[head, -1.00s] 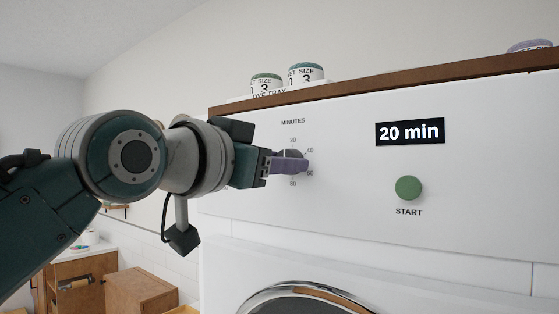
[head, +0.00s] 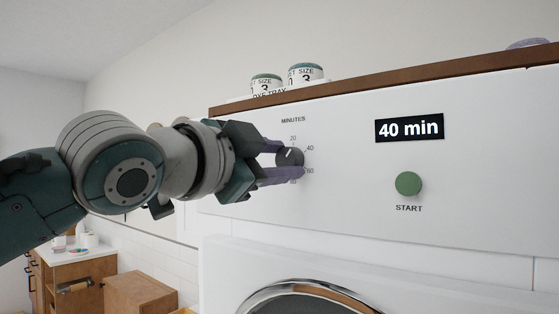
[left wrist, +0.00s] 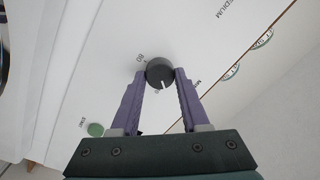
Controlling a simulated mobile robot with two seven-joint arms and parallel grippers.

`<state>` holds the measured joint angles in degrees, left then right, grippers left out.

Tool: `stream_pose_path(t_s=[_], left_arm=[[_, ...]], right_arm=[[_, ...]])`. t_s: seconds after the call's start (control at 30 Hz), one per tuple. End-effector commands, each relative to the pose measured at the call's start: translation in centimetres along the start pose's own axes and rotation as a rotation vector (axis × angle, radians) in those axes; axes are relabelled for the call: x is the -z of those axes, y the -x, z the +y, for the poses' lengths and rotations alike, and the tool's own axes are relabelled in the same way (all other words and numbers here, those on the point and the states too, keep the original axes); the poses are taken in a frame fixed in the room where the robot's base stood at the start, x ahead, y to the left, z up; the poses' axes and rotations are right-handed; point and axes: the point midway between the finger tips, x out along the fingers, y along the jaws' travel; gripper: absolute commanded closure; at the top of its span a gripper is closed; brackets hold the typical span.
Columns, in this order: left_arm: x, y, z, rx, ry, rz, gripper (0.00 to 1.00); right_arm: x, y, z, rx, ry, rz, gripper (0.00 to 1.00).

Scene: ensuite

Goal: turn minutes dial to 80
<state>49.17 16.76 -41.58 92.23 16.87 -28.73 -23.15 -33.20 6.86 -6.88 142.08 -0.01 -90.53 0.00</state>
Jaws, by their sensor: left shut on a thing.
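The minutes dial (head: 290,154) is a dark round knob on the white machine's front panel, ringed by printed numbers from 20 to 80. Its white pointer mark tilts to the upper right. The display (head: 409,128) reads "40 min". My left gripper (head: 287,161) has its purple fingers on either side of the dial, one above and one below, and is shut on it. In the left wrist view, the dial (left wrist: 160,71) sits between the two fingertips, with its white mark showing. My right gripper is not in view.
A green START button (head: 408,184) is below the display. Small labelled jars (head: 305,72) stand on the wooden top (head: 400,86) of the machine. A round door (head: 305,300) is below the panel. A wooden cabinet (head: 78,285) stands at the lower left.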

Motion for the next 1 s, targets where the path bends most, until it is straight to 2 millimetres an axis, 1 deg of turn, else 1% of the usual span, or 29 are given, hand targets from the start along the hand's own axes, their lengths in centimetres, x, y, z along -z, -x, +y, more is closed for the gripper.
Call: stream_pose_path(t_s=[0.37, 1.0], left_arm=[[0.0, 0.0, -0.1, 0.005, -0.36, 0.021, 1.0], [-0.2, 0.0, -0.1, 0.012, -0.965, 0.059, 1.0]], right_arm=[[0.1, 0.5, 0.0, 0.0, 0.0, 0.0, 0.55], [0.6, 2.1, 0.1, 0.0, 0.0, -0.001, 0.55]])
